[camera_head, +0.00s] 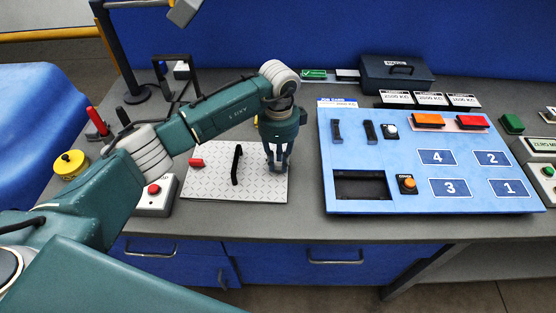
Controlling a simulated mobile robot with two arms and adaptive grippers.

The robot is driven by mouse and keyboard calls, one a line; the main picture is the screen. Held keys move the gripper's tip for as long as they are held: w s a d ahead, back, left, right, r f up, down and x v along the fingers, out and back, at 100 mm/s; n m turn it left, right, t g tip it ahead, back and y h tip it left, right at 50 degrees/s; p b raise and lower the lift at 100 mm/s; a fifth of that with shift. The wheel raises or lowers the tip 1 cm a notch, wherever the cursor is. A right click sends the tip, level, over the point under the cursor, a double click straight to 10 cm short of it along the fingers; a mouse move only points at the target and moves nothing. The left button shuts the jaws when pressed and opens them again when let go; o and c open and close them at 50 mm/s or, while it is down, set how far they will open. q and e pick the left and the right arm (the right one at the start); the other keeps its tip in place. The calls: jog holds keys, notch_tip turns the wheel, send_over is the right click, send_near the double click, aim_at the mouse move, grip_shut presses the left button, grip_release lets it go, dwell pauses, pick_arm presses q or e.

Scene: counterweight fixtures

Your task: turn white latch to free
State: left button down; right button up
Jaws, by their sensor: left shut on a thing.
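My left gripper (277,167) points straight down over the right part of a diamond-pattern metal plate (215,186). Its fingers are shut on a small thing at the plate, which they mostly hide. By its place this looks like the white latch, but its shape and angle cannot be made out. A black upright handle (237,165) stands on the plate just left of the fingers, apart from them. My right gripper is not in view.
A blue panel (420,165) with numbered pads, black handles and buttons lies to the right. A box with a red button (155,192) stands left of the plate. A dark toolbox (396,75) is at the back. Bare grey counter separates plate and panel.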

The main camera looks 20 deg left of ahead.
aim_at(279, 165)
pick_arm(q)
jog(key=shift+n, duration=0.3)
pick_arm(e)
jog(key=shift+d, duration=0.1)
pick_arm(q)
jog(key=c, duration=1.5)
grip_release()
jog(key=shift+r, duration=0.1)
jog(key=shift+c, duration=0.2)
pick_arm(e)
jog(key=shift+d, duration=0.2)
pick_arm(q)
notch_tip(279, 165, up, 12)
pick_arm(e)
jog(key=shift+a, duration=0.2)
pick_arm(q)
jog(key=shift+s, duration=0.1)
